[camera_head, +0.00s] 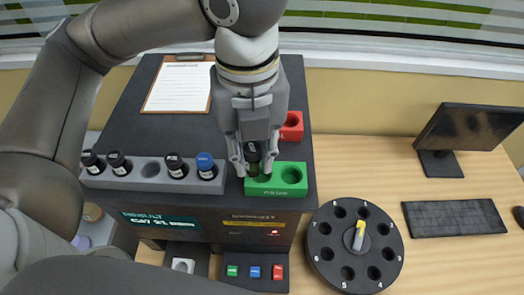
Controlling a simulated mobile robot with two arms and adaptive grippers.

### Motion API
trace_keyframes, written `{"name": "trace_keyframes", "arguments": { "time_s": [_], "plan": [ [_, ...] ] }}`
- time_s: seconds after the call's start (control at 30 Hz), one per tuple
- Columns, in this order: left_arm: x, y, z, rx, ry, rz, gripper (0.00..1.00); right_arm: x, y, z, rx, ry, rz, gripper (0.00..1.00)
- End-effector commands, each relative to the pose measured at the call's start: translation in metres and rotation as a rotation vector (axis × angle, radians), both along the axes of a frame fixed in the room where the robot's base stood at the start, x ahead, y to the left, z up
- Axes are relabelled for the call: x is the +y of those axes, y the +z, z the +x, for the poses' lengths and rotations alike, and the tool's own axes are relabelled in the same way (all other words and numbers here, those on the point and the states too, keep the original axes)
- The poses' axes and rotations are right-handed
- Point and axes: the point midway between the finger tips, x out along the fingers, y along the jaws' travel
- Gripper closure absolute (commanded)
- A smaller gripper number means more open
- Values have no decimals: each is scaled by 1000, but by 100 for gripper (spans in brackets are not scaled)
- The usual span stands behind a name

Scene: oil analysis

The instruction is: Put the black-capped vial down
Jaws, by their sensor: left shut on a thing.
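My left gripper (255,165) points down over the green block (278,190), which bears lettering on its front that I read as "PASS". It is shut on a dark vial (253,153), whose lower end is at the green block's left hole. I cannot tell how deep the vial sits in the hole. The block's right hole (292,175) is empty. My right gripper does not show.
A grey rack (138,187) to the left holds several vials, one blue-capped (205,161), and has an empty hole. A red block (292,127) stands behind the gripper. A black carousel (325,262), clipboard (178,87), monitor (468,130) and keyboard (455,218) also show.

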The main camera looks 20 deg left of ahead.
Motion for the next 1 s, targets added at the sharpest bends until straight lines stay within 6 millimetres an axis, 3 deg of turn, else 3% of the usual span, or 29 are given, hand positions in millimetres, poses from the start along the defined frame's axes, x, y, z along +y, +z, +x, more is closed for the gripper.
{"name": "trace_keyframes", "arguments": {
  "time_s": [0.3, 0.5, 0.93, 0.97, 1.0],
  "plan": [
    [-6, -26, 20, 3, 2, 1, 98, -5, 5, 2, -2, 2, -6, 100],
    [-6, -53, 20, 0, 0, 1, 98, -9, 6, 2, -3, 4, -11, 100],
    [-6, -60, 20, 0, 0, -1, 98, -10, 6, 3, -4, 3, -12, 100],
    [-6, -59, 20, -1, 0, 0, 75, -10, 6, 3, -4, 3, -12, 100],
    [-6, -59, 20, -1, 0, 0, 70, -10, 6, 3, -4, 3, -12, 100]
  ]
}}
